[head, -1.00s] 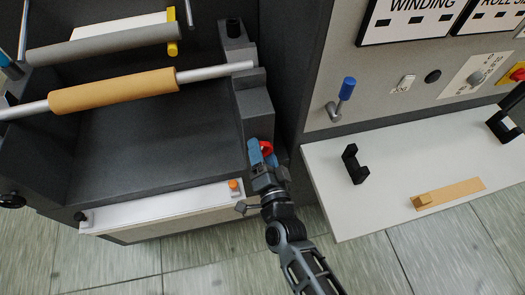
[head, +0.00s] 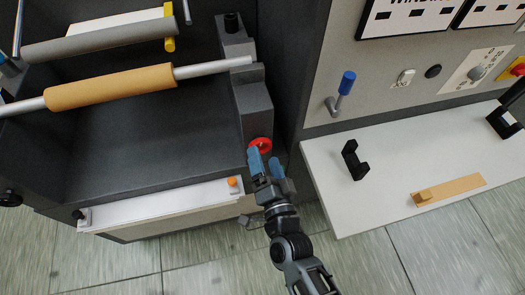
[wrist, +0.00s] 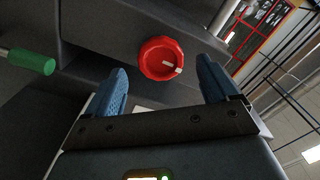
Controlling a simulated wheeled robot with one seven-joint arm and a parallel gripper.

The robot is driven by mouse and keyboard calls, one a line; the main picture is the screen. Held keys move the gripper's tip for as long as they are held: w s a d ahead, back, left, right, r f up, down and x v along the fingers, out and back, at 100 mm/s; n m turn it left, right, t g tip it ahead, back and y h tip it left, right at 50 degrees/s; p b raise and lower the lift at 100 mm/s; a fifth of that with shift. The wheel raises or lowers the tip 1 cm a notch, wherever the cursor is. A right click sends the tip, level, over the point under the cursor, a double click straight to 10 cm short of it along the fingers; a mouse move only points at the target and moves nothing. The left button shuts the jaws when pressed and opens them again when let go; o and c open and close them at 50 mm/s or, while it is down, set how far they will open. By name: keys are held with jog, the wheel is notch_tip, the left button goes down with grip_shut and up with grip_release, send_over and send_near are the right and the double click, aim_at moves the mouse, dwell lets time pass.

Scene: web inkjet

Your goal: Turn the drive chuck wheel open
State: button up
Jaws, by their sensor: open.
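The drive chuck wheel is a red round knob (head: 260,145) on the front of the dark machine block, below the right end of the shaft. In the wrist view the red knob (wrist: 161,58) shows a white mark on its face, toward its right side. My gripper (head: 267,158) is open, with blue fingers, just in front of and below the knob. In the wrist view the two fingers of my gripper (wrist: 164,82) are spread wide, with the knob ahead between and beyond their tips. The fingers do not appear to touch it.
A tan roll (head: 110,87) on a metal shaft lies in the machine at left. A white shelf (head: 400,150) with black brackets (head: 353,160) stands at right. A blue-handled lever (head: 346,84) is on the panel. A green handle (wrist: 35,63) shows in the wrist view.

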jog(key=shift+b+v, duration=0.3)
jog(key=shift+v, duration=1.7)
jog(key=s+d+r+n+g+h, duration=0.1)
jog(key=s+d+r+n+h, duration=0.15)
jog(key=s+d, duration=0.5)
jog(key=s+d+r+n+h, duration=0.1)
jog(key=s+d+r, duration=0.3)
jog(key=s, duration=0.6)
jog(key=s+d+r+n+g+h, duration=0.1)
jog(key=s+d+r+n, duration=0.3)
jog(key=s+d+r, duration=0.5)
jog(key=s+r, duration=0.2)
jog(key=s, duration=0.1)
jog(key=shift+g, duration=0.3)
